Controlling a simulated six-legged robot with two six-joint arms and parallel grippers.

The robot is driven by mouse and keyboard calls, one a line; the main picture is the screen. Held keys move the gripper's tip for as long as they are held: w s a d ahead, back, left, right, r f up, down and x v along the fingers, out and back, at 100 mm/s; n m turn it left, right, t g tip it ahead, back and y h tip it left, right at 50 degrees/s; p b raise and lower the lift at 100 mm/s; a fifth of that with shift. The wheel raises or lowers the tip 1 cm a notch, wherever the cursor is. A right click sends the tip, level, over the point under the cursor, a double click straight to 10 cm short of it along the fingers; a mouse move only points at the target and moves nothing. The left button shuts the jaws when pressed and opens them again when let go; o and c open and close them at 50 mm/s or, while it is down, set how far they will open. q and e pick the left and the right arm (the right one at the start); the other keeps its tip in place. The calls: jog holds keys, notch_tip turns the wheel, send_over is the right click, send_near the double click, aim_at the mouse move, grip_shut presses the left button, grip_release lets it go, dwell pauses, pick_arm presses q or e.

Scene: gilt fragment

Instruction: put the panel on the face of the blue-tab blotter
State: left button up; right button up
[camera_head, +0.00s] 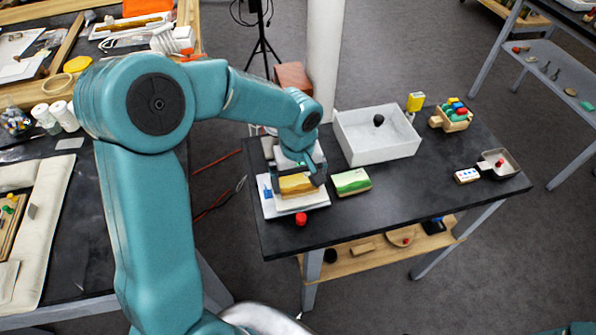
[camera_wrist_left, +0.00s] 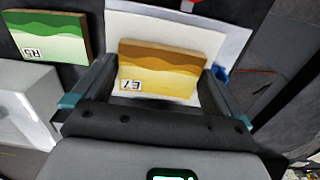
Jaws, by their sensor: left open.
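A yellow-brown panel (camera_head: 296,184) with a wavy pattern lies over the white blotter (camera_head: 318,201) on the dark table. In the left wrist view the panel (camera_wrist_left: 165,68) carries a small white label, and the blotter (camera_wrist_left: 120,25) shows behind it. The blotter's blue tab (camera_head: 266,191) is at its left edge in the head view; it also shows in the left wrist view (camera_wrist_left: 221,73). My left gripper (camera_head: 298,177) is open, with one finger on each side of the panel. Clear contact cannot be seen. My right gripper is out of view.
A green wavy panel (camera_head: 351,182) lies right of the blotter. A red cap (camera_head: 301,218) stands near the table's front. Behind are a white bin (camera_head: 390,151) with a dark ball, a yellow box (camera_head: 415,102) and a wooden crate (camera_head: 455,123). The table's front middle is clear.

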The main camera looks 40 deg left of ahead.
aim_at(298, 184)
pick_arm(q)
notch_tip(298, 184, up, 12)
dwell(0.4)
dwell(0.5)
